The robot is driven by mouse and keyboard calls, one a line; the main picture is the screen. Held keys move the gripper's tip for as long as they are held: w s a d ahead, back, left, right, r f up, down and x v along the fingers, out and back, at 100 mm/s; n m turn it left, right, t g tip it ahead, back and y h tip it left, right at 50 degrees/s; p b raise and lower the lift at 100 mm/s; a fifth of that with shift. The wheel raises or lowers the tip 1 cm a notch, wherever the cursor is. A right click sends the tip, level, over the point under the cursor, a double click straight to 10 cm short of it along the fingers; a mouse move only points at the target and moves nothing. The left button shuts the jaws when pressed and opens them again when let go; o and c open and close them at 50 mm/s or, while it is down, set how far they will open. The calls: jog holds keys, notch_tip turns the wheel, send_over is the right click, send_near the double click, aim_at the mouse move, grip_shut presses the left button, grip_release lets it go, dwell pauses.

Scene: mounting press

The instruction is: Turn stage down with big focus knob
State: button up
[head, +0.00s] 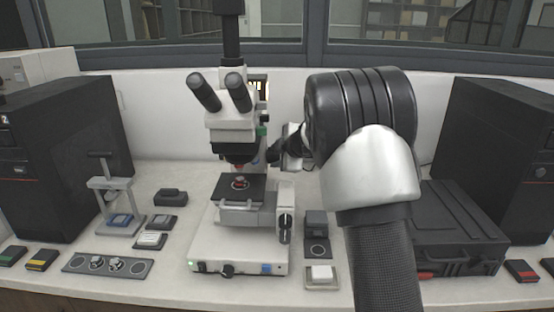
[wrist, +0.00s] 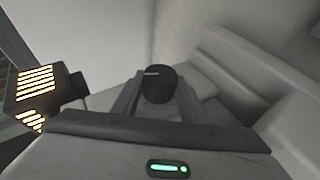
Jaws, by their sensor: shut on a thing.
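The white microscope (head: 235,130) stands in the middle of the bench. Its dark stage (head: 225,195) carries a small round sample (head: 240,183). My gripper (head: 277,153) reaches in from the right, beside the microscope's column and above stage height. In the wrist view its two grey fingers stand on either side of a round black knob (wrist: 158,84), shut on it; a pale mark line shows on its face. In the head view my gripper and wrist largely hide this knob. Another black knob (head: 285,224) sits lower on the right side of the base, clear of my gripper.
A small press (head: 107,190) stands to the left and a black case (head: 450,235) to the right. Dark box units flank the bench. Small blocks and trays (head: 322,275) lie near the front. A lit orange striped panel (wrist: 35,85) is left of my gripper.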

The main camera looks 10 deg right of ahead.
jog(key=shift+a, duration=0.1)
jog(key=o, duration=1)
jog(key=shift+o, duration=0.2)
jog(key=p+v, duration=0.3)
jog(key=v, duration=1.4)
jog(key=shift+s+p, duration=0.25)
jog(key=shift+p, duration=0.15)
jog(key=shift+r, duration=0.1)
